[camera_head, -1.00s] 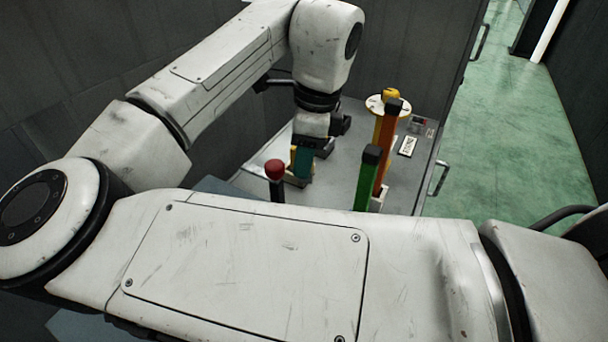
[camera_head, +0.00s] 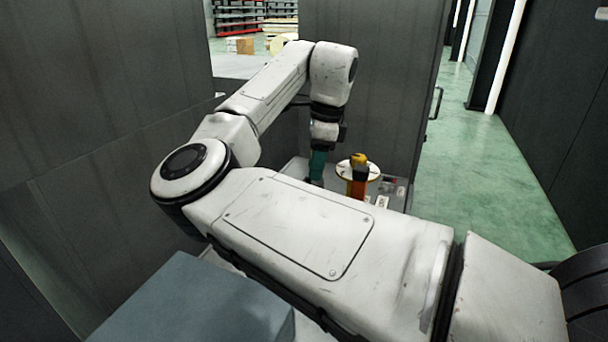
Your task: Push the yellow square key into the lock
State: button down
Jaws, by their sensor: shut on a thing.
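My gripper (camera_head: 323,147) points down over a grey worktop, beyond my own arm. It is shut on a teal piece (camera_head: 317,165) that hangs below it; the piece's lower end is partly hidden by my arm. I cannot make out a square yellow key or a lock for certain. A yellow knob (camera_head: 358,159) sits on a round pale disc (camera_head: 345,171), to the right of my gripper and apart from it.
An orange post (camera_head: 357,188) stands in front of the disc. The grey worktop (camera_head: 298,168) is mostly hidden by my arm. Dark panels (camera_head: 375,80) rise behind and at the left. Green floor (camera_head: 470,170) is free at the right.

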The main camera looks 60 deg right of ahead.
jog(key=shift+d+r, duration=0.15)
jog(key=shift+d, duration=0.2)
jog(key=shift+d+r+p, duration=0.15)
jog(key=shift+r+p, duration=0.15)
jog(key=shift+p, duration=0.05)
notch_tip(320, 180, up, 14)
jog(key=f+p, duration=0.1)
jog(key=p, duration=0.9)
jog(key=shift+f+b, duration=5.4)
jog(key=shift+f, duration=1.6)
jog(key=shift+r, duration=0.1)
